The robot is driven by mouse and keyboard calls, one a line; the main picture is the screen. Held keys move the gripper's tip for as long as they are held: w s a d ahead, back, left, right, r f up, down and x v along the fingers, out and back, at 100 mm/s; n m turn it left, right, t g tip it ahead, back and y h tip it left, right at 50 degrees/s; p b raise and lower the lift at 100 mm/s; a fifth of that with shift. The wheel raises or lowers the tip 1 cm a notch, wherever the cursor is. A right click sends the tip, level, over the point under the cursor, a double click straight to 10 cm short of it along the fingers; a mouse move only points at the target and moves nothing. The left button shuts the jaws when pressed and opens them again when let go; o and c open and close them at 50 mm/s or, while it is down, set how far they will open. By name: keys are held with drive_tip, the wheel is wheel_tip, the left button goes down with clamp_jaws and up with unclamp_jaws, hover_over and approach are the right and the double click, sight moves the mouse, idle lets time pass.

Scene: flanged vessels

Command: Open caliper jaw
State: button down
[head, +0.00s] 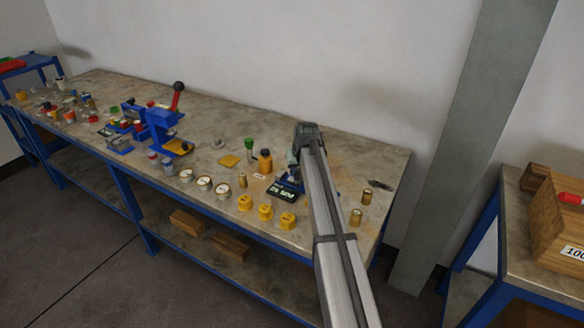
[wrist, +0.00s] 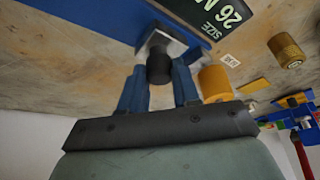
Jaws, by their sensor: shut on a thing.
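The caliper has a blue base (wrist: 85,22) and a dark sign reading SIZE 26 M (wrist: 226,14) in the wrist view. In the head view its sign (head: 286,194) shows beside my arm near the right part of the bench, the rest mostly hidden. A grey block (wrist: 178,46) on the base carries a black round knob (wrist: 160,66). My gripper (wrist: 160,78) has its two blue fingers on either side of this knob, shut on it. In the head view my arm hides the fingers. How far the jaw stands open cannot be told.
Yellow pieces (head: 265,212), brass cylinders (head: 355,217) and round gauges (head: 204,184) stand along the front. A blue press (head: 163,130) with a red lever is further left. The bench's right end is mostly clear.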

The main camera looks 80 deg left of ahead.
drive_tip(key=w+d, duration=0.3)
drive_tip(key=shift+d, duration=0.15)
drive_tip(key=c, duration=0.8)
unclamp_jaws()
drive_tip(key=v, duration=1.3)
drive_tip(key=shift+d+r, duration=0.15)
drive_tip(key=shift+r, duration=0.2)
